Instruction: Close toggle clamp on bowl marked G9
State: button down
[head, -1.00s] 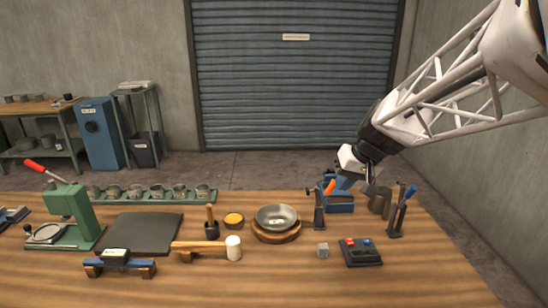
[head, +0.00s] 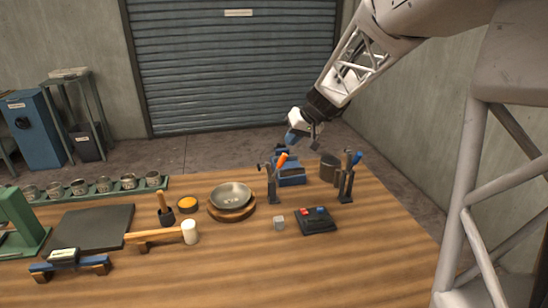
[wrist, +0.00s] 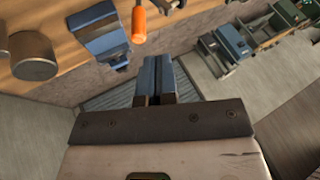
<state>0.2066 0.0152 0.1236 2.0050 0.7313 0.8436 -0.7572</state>
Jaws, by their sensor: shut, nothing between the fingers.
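A grey metal bowl (head: 231,193) sits on a round wooden base (head: 231,213) in the head view. A dark toggle clamp (head: 271,188) stands just right of it. Its orange handle (head: 282,160) points up, tilted right; it also shows at the top of the wrist view (wrist: 139,26). I cannot read a G9 mark. My gripper (head: 294,137) is in the air above and behind the clamp, apart from it. In the wrist view its blue fingers (wrist: 156,66) are together with nothing between them.
A blue vise (head: 291,174) is behind the clamp. A metal cup (head: 329,168) and tool stand (head: 346,182) are to the right. A black button box (head: 316,221) and small grey cube (head: 279,223) are in front. A mallet (head: 165,236) lies front left. The front right table is clear.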

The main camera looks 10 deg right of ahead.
jog(key=shift+a+f, duration=0.1)
send_over(275, 175)
jog(key=shift+f, duration=4.05)
jog(key=shift+a, duration=0.2)
